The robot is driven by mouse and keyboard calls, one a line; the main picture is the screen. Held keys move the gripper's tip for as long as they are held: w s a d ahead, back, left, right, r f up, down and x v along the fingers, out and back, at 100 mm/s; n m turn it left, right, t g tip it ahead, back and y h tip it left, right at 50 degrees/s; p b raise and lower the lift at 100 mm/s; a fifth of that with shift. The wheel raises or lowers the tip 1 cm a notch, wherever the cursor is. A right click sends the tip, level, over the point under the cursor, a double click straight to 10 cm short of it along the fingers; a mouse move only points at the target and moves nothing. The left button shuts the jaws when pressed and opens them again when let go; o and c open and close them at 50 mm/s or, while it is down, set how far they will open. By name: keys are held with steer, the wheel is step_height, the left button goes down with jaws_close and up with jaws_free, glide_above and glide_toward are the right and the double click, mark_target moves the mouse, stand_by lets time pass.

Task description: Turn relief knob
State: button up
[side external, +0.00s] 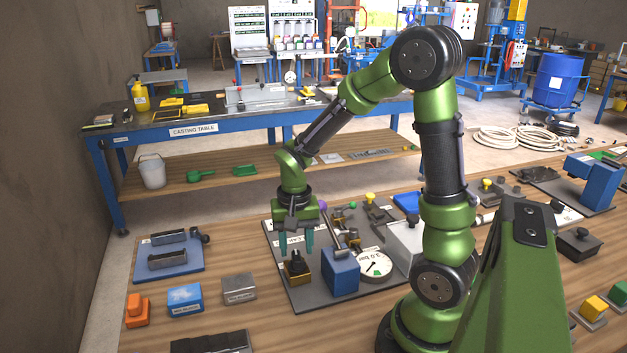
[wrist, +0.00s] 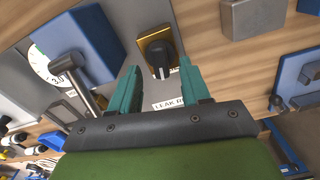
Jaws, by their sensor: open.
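A black knob (side external: 295,262) on a brass square base (side external: 298,277) stands on the grey panel. It also shows in the wrist view as a black knob (wrist: 163,62) on a brass plate (wrist: 149,44), beside a partly covered label starting "LEAK R". I take it for the relief knob. My gripper (side external: 296,246) points down over this knob with its two teal fingers open. In the wrist view the open fingers (wrist: 159,68) lie to either side of the knob's near end. I cannot tell whether either finger touches it.
A blue block (side external: 340,274) with a metal lever (side external: 338,236) and a round dial (side external: 375,264) stand just right of the knob. A grey block (side external: 239,288), a blue block (side external: 184,300) and an orange switch (side external: 137,309) are on the wooden table to the left.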

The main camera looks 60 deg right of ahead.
steer(key=shift+f, duration=1.05)
jaws_close()
steer(key=n, duration=0.5)
steer(key=shift+n, duration=2.4)
